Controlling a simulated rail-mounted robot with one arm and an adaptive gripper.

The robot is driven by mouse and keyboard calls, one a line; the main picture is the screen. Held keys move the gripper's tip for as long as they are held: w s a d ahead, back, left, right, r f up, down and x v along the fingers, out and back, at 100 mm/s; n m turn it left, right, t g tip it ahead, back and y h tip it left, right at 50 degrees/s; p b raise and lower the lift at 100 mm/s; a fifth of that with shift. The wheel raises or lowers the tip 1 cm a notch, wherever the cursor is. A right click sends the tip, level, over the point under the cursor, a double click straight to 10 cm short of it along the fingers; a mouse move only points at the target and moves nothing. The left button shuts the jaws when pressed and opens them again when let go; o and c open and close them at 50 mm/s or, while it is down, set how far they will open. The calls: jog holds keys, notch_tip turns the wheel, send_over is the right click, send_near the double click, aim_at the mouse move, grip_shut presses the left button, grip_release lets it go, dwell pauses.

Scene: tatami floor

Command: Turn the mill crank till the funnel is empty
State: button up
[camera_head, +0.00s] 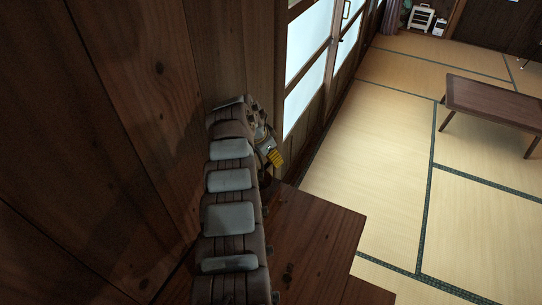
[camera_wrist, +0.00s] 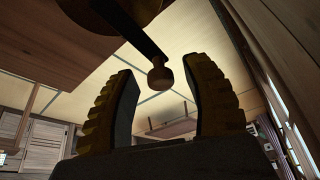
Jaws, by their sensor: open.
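In the wrist view my gripper (camera_wrist: 160,95) is open, with a ribbed yellow finger on each side. A round wooden knob (camera_wrist: 160,79) on the end of the dark crank arm (camera_wrist: 136,32) shows between the two fingers. I see a gap on both sides of the knob, and no contact shows. A brown wooden body (camera_wrist: 75,22), perhaps part of the mill, fills the top left. The funnel and its contents are not visible. In the head view the gripper (camera_head: 271,154) shows small and yellow beyond my arm, and the mill cannot be made out there.
A wooden wall (camera_head: 90,130) stands close on the left of my arm. A stepped wooden surface (camera_head: 315,235) lies below on the right. Beyond it is open tatami floor (camera_head: 385,160), with a low brown table (camera_head: 495,100) at the right. Glazed doors (camera_head: 305,95) line the back.

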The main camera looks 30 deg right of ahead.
jog(key=shift+r, duration=0.1)
jog(key=shift+v, duration=3.7)
jog(key=shift+a, duration=0.1)
